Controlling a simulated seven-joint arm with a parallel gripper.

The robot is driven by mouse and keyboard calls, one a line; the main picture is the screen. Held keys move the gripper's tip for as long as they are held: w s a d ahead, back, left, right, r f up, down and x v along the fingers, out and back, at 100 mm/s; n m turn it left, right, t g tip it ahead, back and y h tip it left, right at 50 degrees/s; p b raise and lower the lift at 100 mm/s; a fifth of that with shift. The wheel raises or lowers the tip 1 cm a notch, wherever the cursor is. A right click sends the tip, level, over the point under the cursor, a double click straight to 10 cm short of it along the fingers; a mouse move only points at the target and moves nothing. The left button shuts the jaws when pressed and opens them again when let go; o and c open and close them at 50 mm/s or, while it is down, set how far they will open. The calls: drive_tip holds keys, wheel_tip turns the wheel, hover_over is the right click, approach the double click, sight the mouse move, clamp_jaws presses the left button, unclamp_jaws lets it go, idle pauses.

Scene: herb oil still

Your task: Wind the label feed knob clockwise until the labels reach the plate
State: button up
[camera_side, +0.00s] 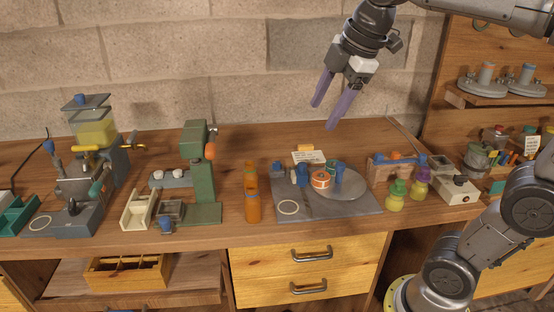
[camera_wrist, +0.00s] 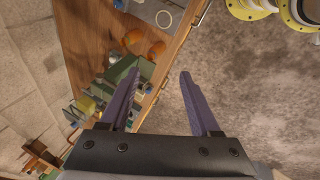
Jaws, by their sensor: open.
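My gripper (camera_side: 324,115) is open and empty, high above the bench with its purple fingers pointing down and left. It also shows in the wrist view (camera_wrist: 160,80), nothing between the fingers. Below it in the side view, a grey base plate (camera_side: 345,207) carries a round grey disc (camera_side: 352,186), an orange roll-like piece (camera_side: 320,180) and blue knob-like parts (camera_side: 301,175). A white ring is marked at its front left. Left of it stands a green press (camera_side: 203,185) with an orange knob (camera_side: 210,151). I cannot tell which part is the label feed knob.
Orange bottles (camera_side: 253,205) stand between press and plate. Yellow-green (camera_side: 396,196) and purple flasks are at the plate's right, by a small wooden rack. A still with a yellow tank (camera_side: 96,132) is far left. A drawer (camera_side: 305,272) is below. Air around my gripper is free.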

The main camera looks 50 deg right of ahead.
drive_tip(key=w+d+n+g, duration=0.1)
drive_tip(key=w+d+n, duration=0.25)
drive_tip(key=w, duration=0.65)
drive_tip(key=g, duration=0.3)
hover_over(277, 162)
wheel_tip(277, 162, down, 15)
wheel_tip(277, 162, down, 13)
drive_tip(key=shift+a+f, duration=0.1)
clamp_jaws()
